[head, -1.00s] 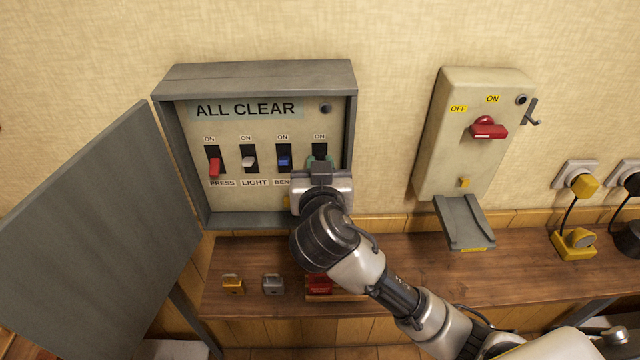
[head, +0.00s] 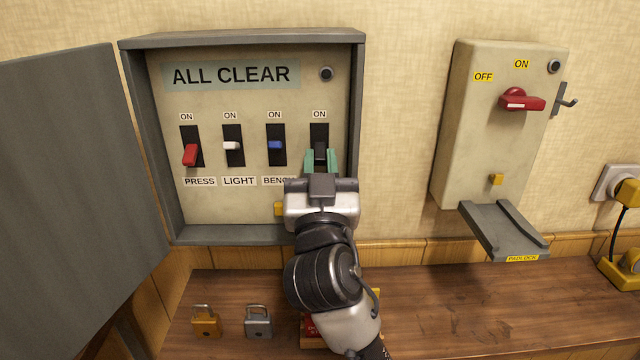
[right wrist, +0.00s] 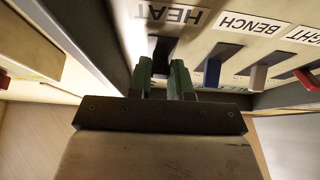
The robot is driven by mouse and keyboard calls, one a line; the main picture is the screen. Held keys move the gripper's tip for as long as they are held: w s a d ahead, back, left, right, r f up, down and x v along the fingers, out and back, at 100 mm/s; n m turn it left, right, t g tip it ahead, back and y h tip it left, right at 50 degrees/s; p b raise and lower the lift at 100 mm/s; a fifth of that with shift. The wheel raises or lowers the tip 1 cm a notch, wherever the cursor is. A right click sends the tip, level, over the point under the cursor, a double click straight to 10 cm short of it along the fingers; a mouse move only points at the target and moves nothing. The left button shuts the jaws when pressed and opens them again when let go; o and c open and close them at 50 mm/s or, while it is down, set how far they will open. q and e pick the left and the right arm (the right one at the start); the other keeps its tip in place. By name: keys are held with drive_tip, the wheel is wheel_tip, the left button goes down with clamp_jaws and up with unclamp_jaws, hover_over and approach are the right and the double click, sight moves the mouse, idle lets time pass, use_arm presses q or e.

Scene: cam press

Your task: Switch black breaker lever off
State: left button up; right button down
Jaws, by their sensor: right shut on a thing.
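The black breaker lever (head: 320,150) is the rightmost of the levers in the open grey breaker box (head: 243,40). An ON label is above its slot. The right wrist view shows a HEAT label beside its dark slot (right wrist: 163,48). My right gripper (head: 320,158) reaches up from below, its green fingers one on each side of the black lever and shut on it. The gripper body hides the slot's lower end and the label under it. The fingers also show in the right wrist view (right wrist: 161,72). My left gripper is not in view.
Red (head: 190,154), white (head: 232,146) and blue (head: 275,145) levers are to the left. The box door (head: 75,190) stands open at left. A switch box with a red handle (head: 522,100) is on the wall at right. Two padlocks (head: 205,324) (head: 258,322) lie on the shelf (head: 460,300).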

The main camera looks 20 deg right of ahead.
drive_tip(key=shift+f, duration=0.15)
idle(0.3)
drive_tip(key=c, duration=1)
unclamp_jaws()
drive_tip(key=shift+c, duration=0.2)
drive_tip(key=b+v, duration=0.4)
drive_tip(key=v, duration=0.6)
drive_tip(key=shift+s+f, duration=0.15)
drive_tip(key=shift+s, duration=0.15)
drive_tip(key=shift+a, duration=0.1)
